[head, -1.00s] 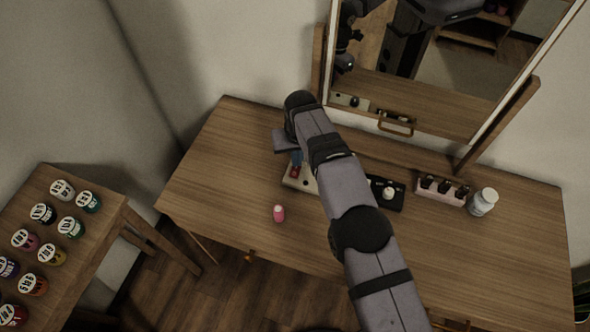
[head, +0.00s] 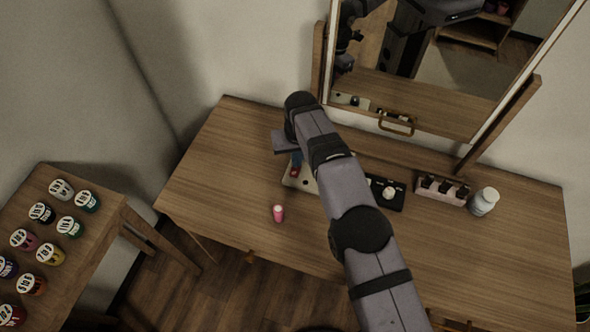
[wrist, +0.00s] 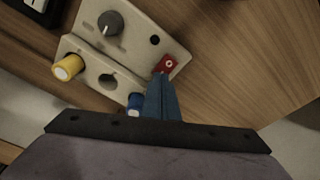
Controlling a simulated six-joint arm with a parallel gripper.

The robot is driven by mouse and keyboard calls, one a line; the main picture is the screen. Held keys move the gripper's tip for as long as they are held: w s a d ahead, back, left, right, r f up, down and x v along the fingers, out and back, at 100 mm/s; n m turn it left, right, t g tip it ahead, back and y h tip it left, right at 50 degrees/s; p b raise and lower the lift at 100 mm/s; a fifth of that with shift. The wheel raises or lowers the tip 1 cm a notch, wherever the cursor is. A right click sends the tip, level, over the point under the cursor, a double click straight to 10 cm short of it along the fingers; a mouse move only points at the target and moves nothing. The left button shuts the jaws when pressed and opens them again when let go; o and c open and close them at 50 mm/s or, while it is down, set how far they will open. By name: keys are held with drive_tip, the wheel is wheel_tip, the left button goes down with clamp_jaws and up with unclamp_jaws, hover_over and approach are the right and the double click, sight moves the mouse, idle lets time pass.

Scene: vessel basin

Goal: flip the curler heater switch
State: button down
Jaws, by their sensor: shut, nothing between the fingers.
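The curler heater is a beige panel (wrist: 132,57) with a grey knob (wrist: 110,23), a small dark hole and a red rocker switch (wrist: 169,63) marked with a white ring. In the head view the heater (head: 309,184) sits on the table, partly hidden by my arm. A yellow curler (wrist: 68,67) stands on it beside an empty round opening, and a blue curler (wrist: 134,101) is partly hidden by my fingers. My gripper (wrist: 162,77) has blue fingers, shut and empty, with the tips right at the switch's near edge. I cannot tell whether they touch it.
A black device (head: 384,193) lies right of the heater, then a bottle holder (head: 441,190) and a white jar (head: 484,201). A pink bottle (head: 278,213) stands in front. A framed mirror (head: 440,80) rises behind. The table's left part is clear.

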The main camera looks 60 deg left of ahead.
drive_tip(key=shift+f+b, duration=0.4)
drive_tip(key=shift+f, duration=0.1)
drive_tip(key=shift+r, duration=0.15)
wheel_tip(320, 180, up, 7)
drive_tip(key=p, duration=0.4)
idle(0.7)
idle(0.3)
